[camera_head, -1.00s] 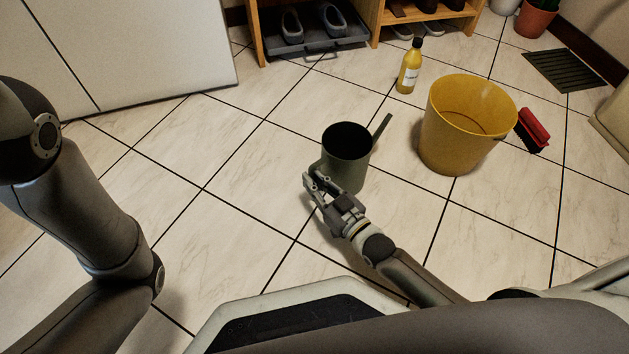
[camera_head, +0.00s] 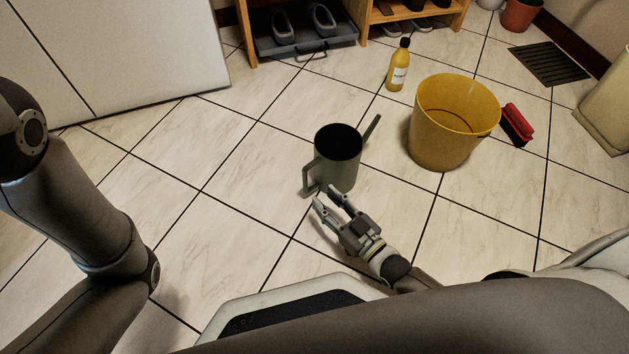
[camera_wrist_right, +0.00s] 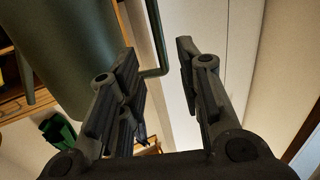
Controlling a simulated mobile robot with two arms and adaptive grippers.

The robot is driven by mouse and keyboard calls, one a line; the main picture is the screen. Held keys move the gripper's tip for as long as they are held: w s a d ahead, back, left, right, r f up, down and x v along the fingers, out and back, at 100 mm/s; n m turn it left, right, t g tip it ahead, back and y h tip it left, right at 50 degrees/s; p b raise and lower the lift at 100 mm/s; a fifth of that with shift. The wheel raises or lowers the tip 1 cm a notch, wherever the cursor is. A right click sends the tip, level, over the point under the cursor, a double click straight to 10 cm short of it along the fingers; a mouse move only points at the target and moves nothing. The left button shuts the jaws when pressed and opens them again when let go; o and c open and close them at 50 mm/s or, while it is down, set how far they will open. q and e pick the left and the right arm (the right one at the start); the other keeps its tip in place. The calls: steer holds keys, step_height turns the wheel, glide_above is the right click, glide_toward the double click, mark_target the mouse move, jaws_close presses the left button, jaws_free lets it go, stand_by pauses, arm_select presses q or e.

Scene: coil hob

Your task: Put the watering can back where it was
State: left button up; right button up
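The dark green watering can (camera_head: 337,172) stands upright on the tiled floor in the middle of the head view. Its handle (camera_head: 308,175) is on the left and its spout (camera_head: 372,130) points up to the right. My right gripper (camera_head: 325,194) is open and empty, just on the near side of the can and apart from the handle. In the right wrist view the two fingers (camera_wrist_right: 156,55) are spread, with the handle beyond the gap and the can's body (camera_wrist_right: 70,50) at the left. My left arm shows at the left, but its gripper is out of view.
A yellow bucket (camera_head: 440,140) stands right of the can, with a yellow bottle (camera_head: 398,66) behind. A red brush (camera_head: 517,124) lies right of the bucket. A shoe rack (camera_head: 246,35) and a white cabinet (camera_head: 130,50) stand at the back. The floor left of the can is clear.

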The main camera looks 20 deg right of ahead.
steer(key=shift+p+v, duration=0.65)
steer(key=shift+v, duration=1.55)
